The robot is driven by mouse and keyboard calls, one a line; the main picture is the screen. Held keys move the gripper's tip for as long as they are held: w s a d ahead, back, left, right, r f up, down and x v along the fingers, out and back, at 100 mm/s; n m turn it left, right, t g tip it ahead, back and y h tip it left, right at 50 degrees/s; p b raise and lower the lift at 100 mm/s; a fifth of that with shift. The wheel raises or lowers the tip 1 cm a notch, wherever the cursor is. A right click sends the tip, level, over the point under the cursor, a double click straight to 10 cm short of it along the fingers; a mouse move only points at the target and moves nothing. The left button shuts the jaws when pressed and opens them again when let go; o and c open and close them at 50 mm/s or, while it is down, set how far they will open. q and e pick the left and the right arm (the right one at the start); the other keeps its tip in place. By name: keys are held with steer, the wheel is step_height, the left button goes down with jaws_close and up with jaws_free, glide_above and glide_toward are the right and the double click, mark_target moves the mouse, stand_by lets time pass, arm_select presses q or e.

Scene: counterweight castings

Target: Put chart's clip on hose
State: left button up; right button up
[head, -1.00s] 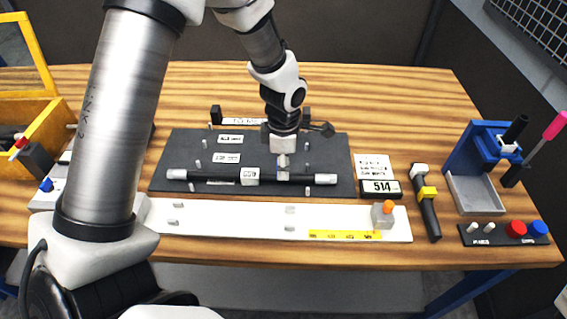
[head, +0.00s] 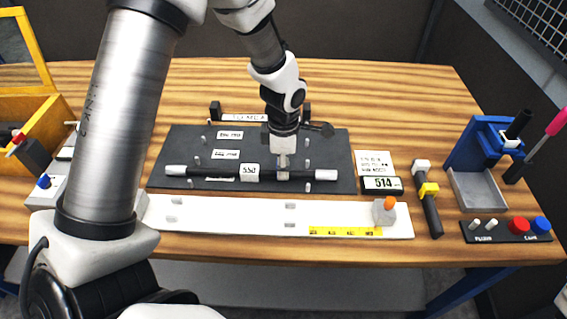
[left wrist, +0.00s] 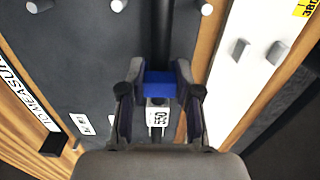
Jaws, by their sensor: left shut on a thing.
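The black hose (head: 306,175) with pale grey ends lies across the dark grey board (head: 335,148); it also shows in the left wrist view (left wrist: 162,40). A white tag (head: 250,172) reading about 550 is on the hose. My left gripper (head: 283,170) points down over the hose, right of the tag. In the left wrist view its fingers (left wrist: 159,95) are shut on a blue clip (left wrist: 159,84). The clip is at the hose, just beyond the tag; whether it is fully seated around the hose cannot be told. A chart card (head: 374,163) stands behind the 514 display (head: 381,184). My right gripper is not in view.
Pegs stand on the board around the hose. A white strip (head: 240,217) with pegs, a yellow scale and an orange-topped block (head: 384,211) lies in front. To the right are a black-yellow tool (head: 429,197), a blue press (head: 478,165) and a button panel (head: 505,229).

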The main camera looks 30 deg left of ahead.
arm_select(q)
steer(key=shift+f, duration=0.4)
steer(key=o, duration=0.8)
steer(key=shift+o, duration=0.2)
steer(key=shift+r+p, duration=2.55)
steer(key=shift+r, duration=0.95)
